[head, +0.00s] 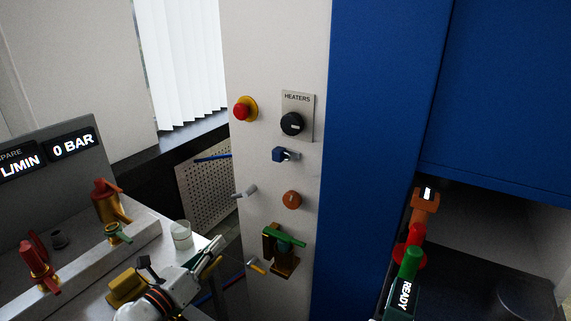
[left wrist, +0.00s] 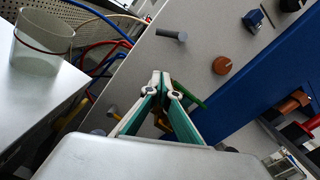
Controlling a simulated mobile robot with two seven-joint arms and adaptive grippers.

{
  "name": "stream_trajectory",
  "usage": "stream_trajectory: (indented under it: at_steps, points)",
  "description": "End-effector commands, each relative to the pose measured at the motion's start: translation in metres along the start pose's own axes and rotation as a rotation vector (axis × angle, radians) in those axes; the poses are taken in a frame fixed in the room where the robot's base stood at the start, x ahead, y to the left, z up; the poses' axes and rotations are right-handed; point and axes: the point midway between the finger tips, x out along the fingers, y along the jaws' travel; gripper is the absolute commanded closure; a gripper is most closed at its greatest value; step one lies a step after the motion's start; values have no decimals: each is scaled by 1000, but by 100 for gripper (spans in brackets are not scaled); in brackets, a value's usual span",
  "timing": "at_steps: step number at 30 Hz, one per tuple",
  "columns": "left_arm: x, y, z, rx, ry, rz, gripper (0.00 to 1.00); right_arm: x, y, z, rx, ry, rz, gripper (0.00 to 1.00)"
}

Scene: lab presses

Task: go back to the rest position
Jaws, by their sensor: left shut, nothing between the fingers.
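My left gripper (head: 216,250) is at the lower middle of the head view, in front of the white control panel (head: 275,40) and beside the grey bench. Its fingers are shut with nothing between them. In the left wrist view the closed fingertips (left wrist: 160,80) point toward the panel, with the green-handled valve (left wrist: 192,103) partly hidden behind them. In the head view this brass valve with a green lever (head: 283,250) is right of the gripper, and a gap seems to separate them. My right gripper is not in view.
The panel carries a red button (head: 242,110), a heaters knob (head: 291,124), a blue switch (head: 285,155) and an orange knob (head: 291,199). A clear beaker (head: 181,235) stands on the bench near my left gripper. A blue press (head: 375,120) fills the right side.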

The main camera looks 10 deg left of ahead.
Motion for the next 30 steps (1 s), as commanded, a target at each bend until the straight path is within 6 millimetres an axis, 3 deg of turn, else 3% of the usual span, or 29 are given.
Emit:
stream_trajectory:
  at_steps: [4, 8, 15, 18, 24, 30]
  points:
    - [-16, 2, -27, -248, 23, 59, 100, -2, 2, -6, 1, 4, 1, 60]
    - [-49, 6, -78, -714, 43, 189, 100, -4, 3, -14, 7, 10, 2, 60]
    - [-140, -4, -185, -1666, -27, 525, 100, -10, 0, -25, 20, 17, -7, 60]
    - [-177, -16, -219, -1987, -100, 655, 100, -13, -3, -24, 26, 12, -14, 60]
    - [-221, -35, -255, -2360, -230, 808, 100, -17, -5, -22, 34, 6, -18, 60]
    - [-229, -38, -262, -2431, -259, 837, 100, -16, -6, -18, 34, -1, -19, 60]
